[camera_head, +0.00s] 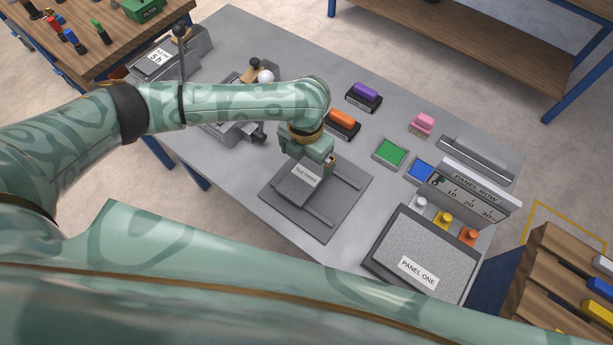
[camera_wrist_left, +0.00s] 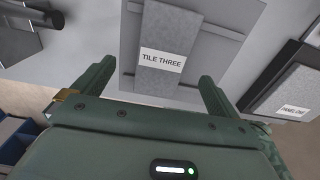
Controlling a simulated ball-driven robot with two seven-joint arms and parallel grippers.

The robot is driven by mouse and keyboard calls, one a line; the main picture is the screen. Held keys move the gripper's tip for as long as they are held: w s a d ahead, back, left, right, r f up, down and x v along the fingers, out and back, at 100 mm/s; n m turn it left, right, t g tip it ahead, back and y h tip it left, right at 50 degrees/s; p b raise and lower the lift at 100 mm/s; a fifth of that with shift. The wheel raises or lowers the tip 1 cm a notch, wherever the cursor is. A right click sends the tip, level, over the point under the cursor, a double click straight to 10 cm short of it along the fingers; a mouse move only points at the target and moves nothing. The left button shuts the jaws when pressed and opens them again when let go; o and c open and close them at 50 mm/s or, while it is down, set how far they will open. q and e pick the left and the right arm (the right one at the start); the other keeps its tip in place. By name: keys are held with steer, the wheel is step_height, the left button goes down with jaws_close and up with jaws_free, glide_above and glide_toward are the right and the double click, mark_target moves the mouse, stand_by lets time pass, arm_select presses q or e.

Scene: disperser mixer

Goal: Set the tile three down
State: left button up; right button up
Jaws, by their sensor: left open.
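Tile three (camera_head: 296,190) is a grey slab with a white label. It lies over a dark flat plate (camera_head: 318,235) with raised strips, on the grey table. Tile three also shows in the left wrist view (camera_wrist_left: 168,78), its label between and beyond the fingers. My left gripper (camera_head: 312,163) is at the tile's far end in the head view. In the wrist view its two fingers (camera_wrist_left: 157,75) are spread wide, on either side of the tile with gaps. The tile's far end is hidden by the gripper in the head view. My right gripper is not in view.
Panel one (camera_head: 420,255), a speckled grey board, lies right of the plate. Orange (camera_head: 343,122) and purple (camera_head: 366,91) handled blocks, a green pad (camera_head: 390,152) and a panel row gauge (camera_head: 465,195) stand behind. A lever device (camera_head: 180,50) stands at the back left.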

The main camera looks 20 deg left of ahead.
mark_target(306, 175)
arm_select(q)
steer(key=f, duration=0.2)
steer(key=f+b, duration=0.1)
steer(key=f, duration=0.1)
steer(key=f+b, duration=0.1)
steer(key=f, duration=0.1)
steer(key=shift+s+d, duration=0.15)
steer(key=shift+s, duration=0.15)
steer(key=shift+r, duration=0.1)
steer(key=c, duration=1.6)
